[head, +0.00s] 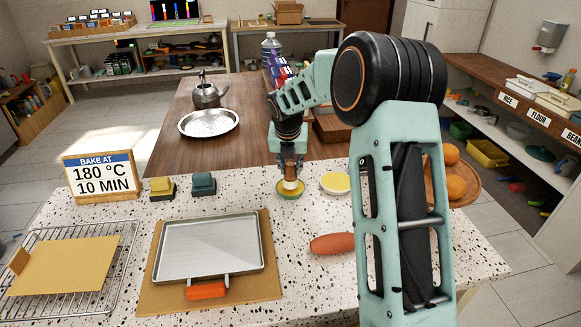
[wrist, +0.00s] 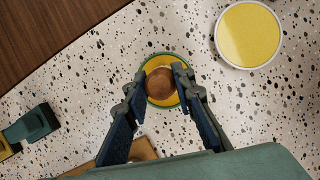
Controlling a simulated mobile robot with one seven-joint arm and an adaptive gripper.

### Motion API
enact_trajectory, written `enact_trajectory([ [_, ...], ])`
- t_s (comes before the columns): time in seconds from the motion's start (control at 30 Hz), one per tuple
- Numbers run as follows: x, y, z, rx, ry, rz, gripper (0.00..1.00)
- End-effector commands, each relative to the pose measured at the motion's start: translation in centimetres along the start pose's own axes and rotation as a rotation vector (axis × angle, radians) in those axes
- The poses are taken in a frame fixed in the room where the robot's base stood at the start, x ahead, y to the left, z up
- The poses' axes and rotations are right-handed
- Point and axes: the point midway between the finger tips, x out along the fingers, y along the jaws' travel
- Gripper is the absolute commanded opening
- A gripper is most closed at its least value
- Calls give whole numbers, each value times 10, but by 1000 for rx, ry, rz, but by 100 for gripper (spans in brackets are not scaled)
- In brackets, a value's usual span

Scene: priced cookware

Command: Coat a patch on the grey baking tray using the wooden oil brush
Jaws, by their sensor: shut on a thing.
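The grey baking tray (head: 210,246) lies on a brown board (head: 262,292) at the front of the speckled counter, empty. My gripper (head: 291,166) is shut on the wooden oil brush (head: 291,183), which is upright. In the wrist view the brush's round brown top (wrist: 161,84) sits between the fingertips of my gripper (wrist: 160,80). Below it is a small green-rimmed dish with yellow inside (head: 289,193). The brush's lower end is at this dish; I cannot tell whether it touches. The bristles are hidden.
A pale-rimmed yellow dish (head: 335,183) stands right of the brush. An orange-brown oblong (head: 332,243) lies right of the tray. A wire rack (head: 128,232) with a tan sheet (head: 65,267) is at left. Yellow (head: 162,187) and teal (head: 203,184) blocks stand behind the tray.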

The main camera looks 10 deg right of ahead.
Motion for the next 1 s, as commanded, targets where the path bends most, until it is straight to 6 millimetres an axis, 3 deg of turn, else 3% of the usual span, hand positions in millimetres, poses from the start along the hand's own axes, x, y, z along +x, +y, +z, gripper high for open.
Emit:
enact_trajectory([
  [1.0, 9, 0, -4, 0, 0, 0, 4],
])
